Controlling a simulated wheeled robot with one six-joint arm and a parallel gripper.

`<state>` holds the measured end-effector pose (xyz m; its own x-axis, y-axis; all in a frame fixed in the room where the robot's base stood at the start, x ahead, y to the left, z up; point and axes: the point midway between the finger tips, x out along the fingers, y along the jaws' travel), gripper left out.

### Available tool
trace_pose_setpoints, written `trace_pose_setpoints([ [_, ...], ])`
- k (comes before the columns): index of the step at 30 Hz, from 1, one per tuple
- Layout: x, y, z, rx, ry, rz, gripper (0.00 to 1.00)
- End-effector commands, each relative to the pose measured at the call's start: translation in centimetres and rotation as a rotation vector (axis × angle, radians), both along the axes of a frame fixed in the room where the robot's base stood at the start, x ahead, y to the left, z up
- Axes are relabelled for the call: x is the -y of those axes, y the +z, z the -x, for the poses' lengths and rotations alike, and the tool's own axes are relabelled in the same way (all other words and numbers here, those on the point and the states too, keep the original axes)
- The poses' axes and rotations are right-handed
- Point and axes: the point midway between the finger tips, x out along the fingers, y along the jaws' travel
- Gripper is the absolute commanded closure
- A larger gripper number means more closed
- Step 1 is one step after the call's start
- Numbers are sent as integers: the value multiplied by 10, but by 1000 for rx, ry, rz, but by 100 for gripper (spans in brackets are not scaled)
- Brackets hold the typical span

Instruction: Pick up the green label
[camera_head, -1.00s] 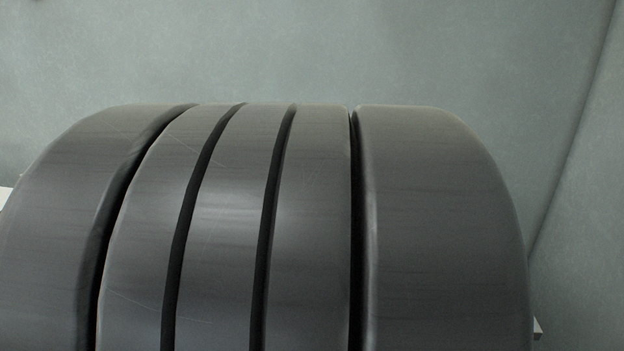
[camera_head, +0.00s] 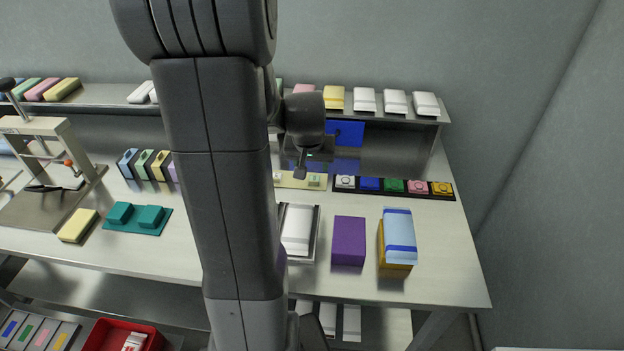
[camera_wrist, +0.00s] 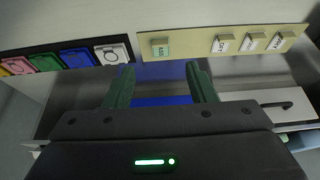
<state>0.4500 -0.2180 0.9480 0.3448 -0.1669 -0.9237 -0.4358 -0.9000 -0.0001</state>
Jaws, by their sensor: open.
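A green square piece (camera_head: 393,185), which looks like a label, lies in a black strip (camera_head: 449,196) with white, blue, pink and orange ones, at the back right of the bench. In the wrist view the green piece (camera_wrist: 46,62) is at the upper left, left of my gripper (camera_wrist: 160,84). My gripper is open, with two dark green fingers apart and nothing between them. In the head view my gripper (camera_head: 301,168) is small and partly hidden by my arm, near a beige panel (camera_head: 288,181). A flat tray at the lower left also carries a green strip (camera_head: 42,336).
A beige panel with small buttons (camera_wrist: 180,48) lies close before my fingers. A shelf (camera_head: 440,116) with boxes runs along the back. A purple box (camera_head: 348,241) and a blue-and-yellow stack (camera_head: 399,238) stand at the front right. A red bin (camera_head: 93,340) is lower left.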

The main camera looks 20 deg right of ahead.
Motion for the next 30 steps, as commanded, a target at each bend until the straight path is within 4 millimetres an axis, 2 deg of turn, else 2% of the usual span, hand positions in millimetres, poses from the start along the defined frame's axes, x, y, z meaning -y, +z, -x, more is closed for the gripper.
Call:
trace_pose_setpoints([
  [1,1,-10,-3,-5,0,-1,49],
  [6,6,-32,-11,-4,1,-1,49],
  [17,10,-51,-20,-3,1,-1,49],
  [25,16,-79,-33,-4,1,-1,49],
  [30,18,-90,-38,-1,2,0,49],
])
